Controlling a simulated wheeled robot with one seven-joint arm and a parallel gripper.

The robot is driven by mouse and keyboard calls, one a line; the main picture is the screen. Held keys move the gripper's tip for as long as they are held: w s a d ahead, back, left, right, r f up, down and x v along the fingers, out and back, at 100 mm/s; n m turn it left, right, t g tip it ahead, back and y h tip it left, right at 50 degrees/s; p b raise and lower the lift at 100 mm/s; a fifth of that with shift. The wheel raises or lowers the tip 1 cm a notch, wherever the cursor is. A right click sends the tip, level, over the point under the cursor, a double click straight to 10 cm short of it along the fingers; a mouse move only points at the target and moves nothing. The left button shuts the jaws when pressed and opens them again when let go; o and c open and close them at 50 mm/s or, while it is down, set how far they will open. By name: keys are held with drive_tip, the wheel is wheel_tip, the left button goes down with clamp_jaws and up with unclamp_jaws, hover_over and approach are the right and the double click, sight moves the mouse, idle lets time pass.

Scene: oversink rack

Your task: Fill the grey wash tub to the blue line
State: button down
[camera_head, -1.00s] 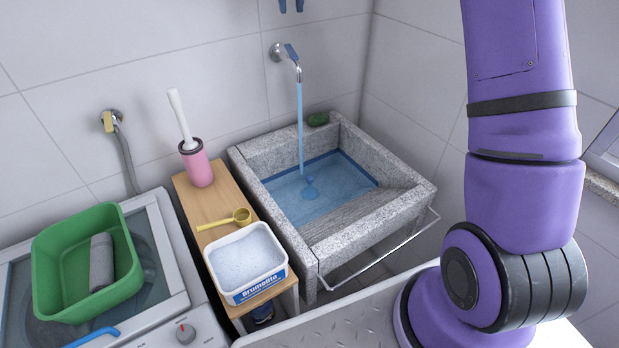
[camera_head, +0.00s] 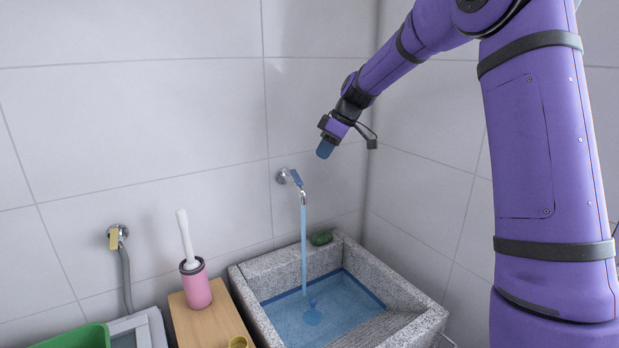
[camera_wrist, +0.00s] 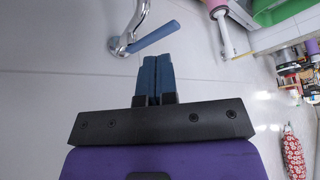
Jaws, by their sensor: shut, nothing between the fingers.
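The grey wash tub (camera_head: 405,290) is a speckled stone basin in the corner. Blue water (camera_head: 330,322) stands in it, with its surface at or very near the dark blue line (camera_head: 365,288) on the inner walls; I cannot tell exactly. The wall tap (camera_head: 302,190) has a blue lever (camera_head: 297,177), and a stream (camera_head: 304,250) runs from it into the tub. My gripper (camera_head: 325,149) is shut and empty, above and right of the tap, apart from it. The wrist view shows my shut blue fingers (camera_wrist: 157,62) beside the blue lever (camera_wrist: 154,37) and metal tap (camera_wrist: 122,42).
A green soap bar (camera_head: 321,238) lies on the tub's back rim. A pink brush holder (camera_head: 196,285) stands on the wooden shelf (camera_head: 220,325) left of the tub. A second tap with a hose (camera_head: 118,236) is further left. The wall above is bare.

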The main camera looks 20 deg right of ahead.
sight(296, 177)
drive_tip(key=s+d+m+t, duration=0.2)
drive_tip(key=d+m, duration=0.3)
drive_tip(key=m, duration=0.6)
drive_tip(key=w+a+f, duration=0.5)
drive_tip(key=a+f, duration=0.3)
drive_tip(key=shift+f, duration=0.15)
drive_tip(key=shift+a, duration=0.1)
